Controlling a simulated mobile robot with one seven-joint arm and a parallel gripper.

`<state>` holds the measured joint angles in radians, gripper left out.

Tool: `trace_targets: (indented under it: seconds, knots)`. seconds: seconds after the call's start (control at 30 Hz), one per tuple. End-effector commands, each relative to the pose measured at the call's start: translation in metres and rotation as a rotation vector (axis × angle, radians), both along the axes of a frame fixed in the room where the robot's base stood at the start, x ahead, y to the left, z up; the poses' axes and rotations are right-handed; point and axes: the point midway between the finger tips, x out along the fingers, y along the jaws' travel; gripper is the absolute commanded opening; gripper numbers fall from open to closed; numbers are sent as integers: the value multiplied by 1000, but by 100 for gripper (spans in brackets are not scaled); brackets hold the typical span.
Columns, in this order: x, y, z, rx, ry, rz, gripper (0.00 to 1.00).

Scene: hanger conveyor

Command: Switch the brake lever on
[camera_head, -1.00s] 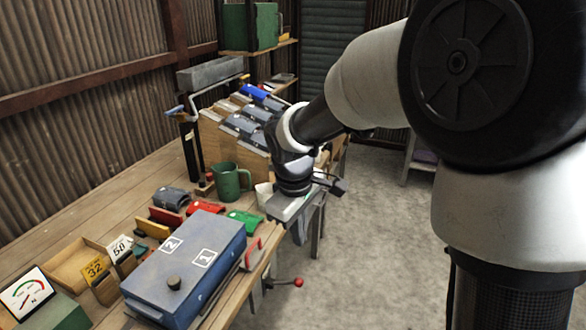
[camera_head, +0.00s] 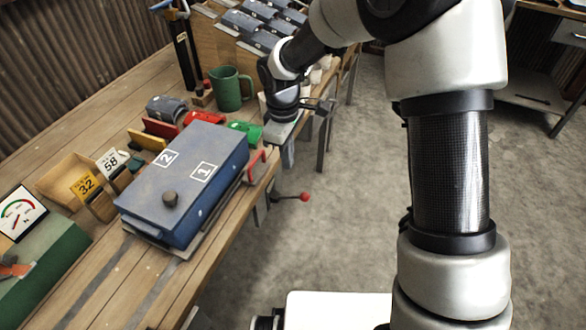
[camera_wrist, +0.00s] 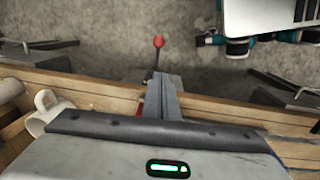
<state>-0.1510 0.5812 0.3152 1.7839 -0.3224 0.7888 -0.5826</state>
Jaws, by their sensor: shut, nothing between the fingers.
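The brake lever is a dark rod with a red ball knob (camera_head: 305,197). It sticks out from below the front edge of the workbench, over the floor. In the wrist view the red knob (camera_wrist: 158,42) shows beyond my fingertips, with its rod running down towards them. My gripper (camera_wrist: 161,78) is shut and empty, its fingers pressed together at the bench edge. In the head view my gripper (camera_head: 288,155) hangs by the bench edge, above and left of the knob, apart from it. The lever's base is mostly hidden by the bench and fingers.
A blue box (camera_head: 190,175) marked 1 and 2 lies on the bench (camera_head: 75,315), with a red handle (camera_head: 257,163) beside it. A green mug (camera_head: 229,90) and white cups (camera_wrist: 48,108) stand near my gripper. The floor (camera_head: 340,240) around the knob is clear.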

Motion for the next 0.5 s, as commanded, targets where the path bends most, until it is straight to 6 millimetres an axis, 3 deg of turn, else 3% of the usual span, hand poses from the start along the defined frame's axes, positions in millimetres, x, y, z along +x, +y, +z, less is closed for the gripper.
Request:
trace_targets:
  seconds: [0.3,0.5]
  knots:
    - [2,-2,-70,-1,4,1,0]
    - [4,-15,-101,-1,2,-3,0]
